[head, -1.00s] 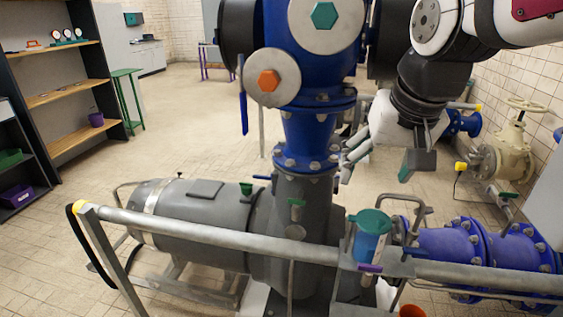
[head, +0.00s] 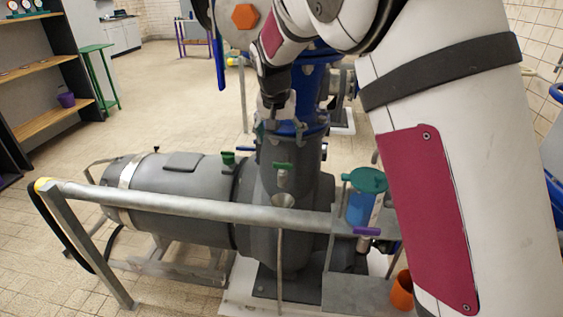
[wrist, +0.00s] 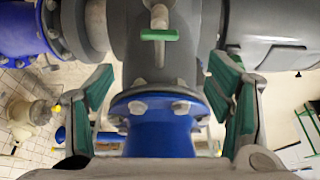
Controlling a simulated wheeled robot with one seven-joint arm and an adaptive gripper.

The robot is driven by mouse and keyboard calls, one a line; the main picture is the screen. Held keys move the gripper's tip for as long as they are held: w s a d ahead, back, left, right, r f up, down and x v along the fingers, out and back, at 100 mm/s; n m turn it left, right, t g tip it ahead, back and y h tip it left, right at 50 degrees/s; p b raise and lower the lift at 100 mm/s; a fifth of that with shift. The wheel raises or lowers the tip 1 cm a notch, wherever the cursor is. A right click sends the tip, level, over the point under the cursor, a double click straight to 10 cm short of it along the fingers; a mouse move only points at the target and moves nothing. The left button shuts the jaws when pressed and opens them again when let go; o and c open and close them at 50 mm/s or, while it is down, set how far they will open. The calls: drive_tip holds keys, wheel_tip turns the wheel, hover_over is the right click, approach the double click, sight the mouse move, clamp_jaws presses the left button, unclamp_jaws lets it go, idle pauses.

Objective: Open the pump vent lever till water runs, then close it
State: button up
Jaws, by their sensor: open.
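The small green lever (head: 282,166) sits on the front of the grey pump neck, above a grey funnel (head: 285,200). It lies crosswise, and I see no water below it. In the wrist view the green lever (wrist: 160,34) is at top centre, beyond the blue flange (wrist: 160,108). My gripper (head: 279,128) is in front of the blue pipe's lower flange, a little above the lever. In the wrist view my gripper (wrist: 162,66) has its green-padded fingers spread wide, with nothing held. The lever lies between and beyond the fingertips, apart from them.
A grey railing (head: 180,208) crosses in front of the pump. A blue container with a green lid (head: 362,208), a purple handle (head: 366,231) and an orange cup (head: 402,291) are to the right. My arm hides much of the right side.

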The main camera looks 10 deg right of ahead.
sight(282, 164)
drive_tip(key=b+x, duration=0.1)
drive_tip(key=x, duration=1.2)
drive_tip(key=shift+s, duration=0.1)
drive_tip(key=shift+c, duration=0.5)
drive_tip(key=c, duration=1.1)
